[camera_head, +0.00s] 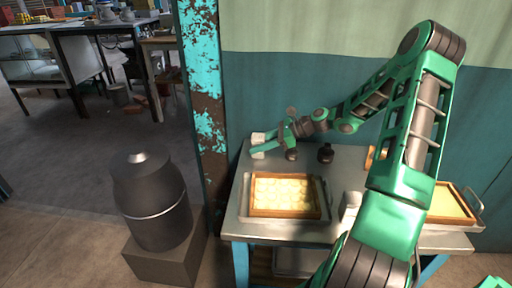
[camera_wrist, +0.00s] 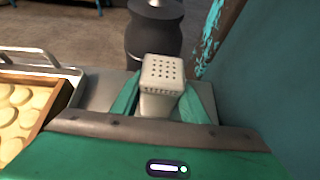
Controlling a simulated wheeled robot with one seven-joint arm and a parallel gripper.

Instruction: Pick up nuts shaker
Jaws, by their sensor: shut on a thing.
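The nuts shaker is most likely the white shaker with a perforated square top (camera_wrist: 161,78), seen upright between my fingers in the wrist view. In the head view the white shaker (camera_head: 258,139) is at the back left corner of the metal table. My gripper (camera_head: 260,148) reaches it from the right, and its green fingers are shut on it. In the wrist view my gripper (camera_wrist: 163,105) has one finger on each side of the shaker. Its lower part is hidden by my gripper. I cannot tell whether its base touches the table.
A tray of round pale pieces (camera_head: 245,209) is at the front left of the table (camera_head: 238,222). Dark shakers (camera_head: 325,152) stand at the back. A second tray (camera_head: 470,211) is at right. A dark canister (camera_head: 150,205) and a post (camera_head: 205,90) are left.

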